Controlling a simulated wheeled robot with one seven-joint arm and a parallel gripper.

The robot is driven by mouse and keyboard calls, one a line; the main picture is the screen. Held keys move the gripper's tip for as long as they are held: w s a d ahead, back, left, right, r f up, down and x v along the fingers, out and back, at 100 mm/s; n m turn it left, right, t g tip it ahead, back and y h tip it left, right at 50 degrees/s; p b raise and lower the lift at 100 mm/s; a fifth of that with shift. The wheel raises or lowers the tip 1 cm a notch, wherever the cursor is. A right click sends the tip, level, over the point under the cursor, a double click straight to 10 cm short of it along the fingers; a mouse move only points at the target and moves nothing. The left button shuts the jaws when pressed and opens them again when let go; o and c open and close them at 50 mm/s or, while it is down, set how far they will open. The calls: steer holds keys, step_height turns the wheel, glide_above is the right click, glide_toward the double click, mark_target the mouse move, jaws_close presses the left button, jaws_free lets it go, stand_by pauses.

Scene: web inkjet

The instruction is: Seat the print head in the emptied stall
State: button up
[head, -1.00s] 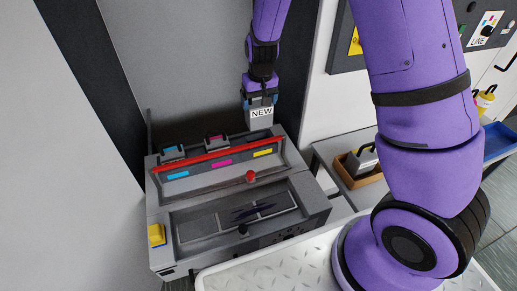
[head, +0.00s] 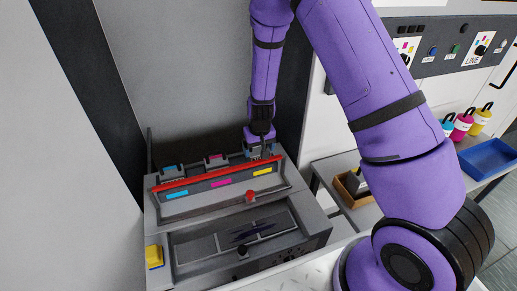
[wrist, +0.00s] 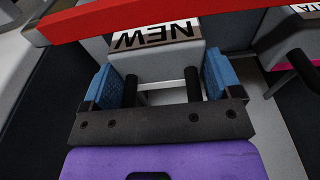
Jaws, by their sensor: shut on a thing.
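My gripper (head: 260,148) is down at the right-hand stall of the printer carriage, behind the red bar (head: 216,173) and in line with the yellow label (head: 262,171). It is shut on the grey print head's handle. In the wrist view, the blue finger pads of my gripper (wrist: 163,86) stand on either side of the handle, and the print head (wrist: 160,62) shows its NEW label upside down. In the head view the print head is mostly hidden by my gripper and the bar. I cannot tell whether it touches the stall floor.
Two other print heads, cyan (head: 172,171) and magenta (head: 214,161), sit in the stalls to the left. The red bar crosses close in front. A brown box (head: 347,195) with a grey unit stands right, near a blue tray (head: 488,158) and coloured bottles (head: 463,124).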

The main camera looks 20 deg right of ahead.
steer(key=shift+f, duration=0.25)
steer(key=o, duration=1.2)
steer(key=s+d+r+t, duration=0.1)
steer(key=s+r, duration=0.3)
steer(key=r, duration=0.7)
steer(key=s+d+r+y, duration=0.1)
steer(key=s+r, duration=0.3)
steer(key=r, duration=0.6)
steer(key=s+d+r+t, duration=0.1)
steer(key=s+r, duration=0.3)
steer(key=r, duration=0.7)
steer(key=shift+t+h, duration=0.5)
steer(key=shift+t, duration=0.4)
steer(key=shift+s+d+r, duration=0.65)
steer(key=shift+s+r, duration=0.95)
steer(key=shift+s, duration=1.75)
steer(key=shift+s+d+r, duration=0.65)
steer(key=shift+s+r, duration=0.95)
steer(key=shift+s, duration=1.7)
steer(key=shift+s+d+r, duration=0.65)
steer(key=shift+s+r, duration=0.95)
steer(key=shift+s, duration=1.75)
